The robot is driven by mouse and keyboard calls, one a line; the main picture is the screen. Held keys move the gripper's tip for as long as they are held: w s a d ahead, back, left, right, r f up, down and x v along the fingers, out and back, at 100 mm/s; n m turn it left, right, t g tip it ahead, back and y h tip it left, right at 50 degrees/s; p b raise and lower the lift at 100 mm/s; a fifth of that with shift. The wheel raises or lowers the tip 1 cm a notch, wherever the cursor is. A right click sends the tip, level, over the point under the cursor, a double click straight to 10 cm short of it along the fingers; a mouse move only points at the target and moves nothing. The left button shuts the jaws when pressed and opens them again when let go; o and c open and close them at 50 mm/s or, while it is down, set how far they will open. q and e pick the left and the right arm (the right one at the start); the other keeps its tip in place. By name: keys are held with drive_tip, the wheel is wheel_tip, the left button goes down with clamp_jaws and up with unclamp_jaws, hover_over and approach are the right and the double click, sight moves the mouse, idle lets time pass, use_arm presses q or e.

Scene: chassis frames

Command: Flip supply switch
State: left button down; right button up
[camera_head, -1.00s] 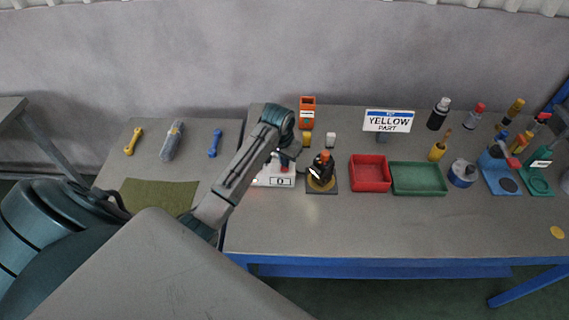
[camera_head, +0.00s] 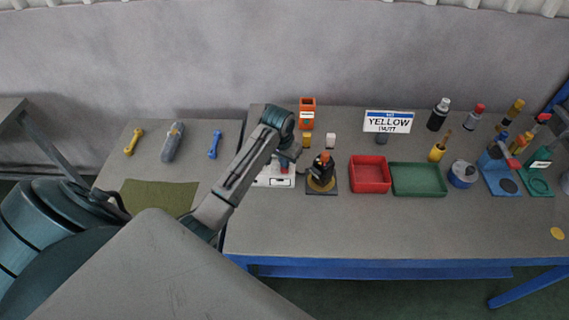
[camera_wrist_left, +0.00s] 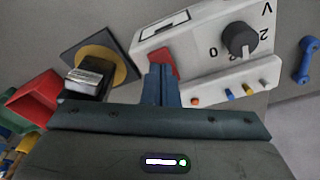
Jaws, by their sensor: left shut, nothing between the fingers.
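The supply (camera_head: 262,181) is a white box on the main table, partly covered by my left arm in the head view. In the left wrist view the supply (camera_wrist_left: 205,62) shows a dark round knob marked 0, 2 and V, and a row of small coloured terminals. A red switch (camera_wrist_left: 160,57) sits on its face. My left gripper (camera_wrist_left: 161,72) is shut and empty, its blue-grey fingertips right at the red switch and overlapping it in view. I cannot tell whether they touch. In the head view the left gripper (camera_head: 286,160) is over the supply. My right gripper is not in view.
A black fixture on a square base (camera_head: 323,188) stands close to the right of the supply. A red tray (camera_head: 370,187) and a green tray (camera_head: 419,193) follow. An orange holder (camera_head: 307,105) stands behind. The table's front strip is clear.

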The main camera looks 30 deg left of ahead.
use_arm(q)
drive_tip(key=shift+r+p, duration=0.35)
drive_tip(key=shift+r, duration=2.75)
drive_tip(key=shift+s, duration=0.1)
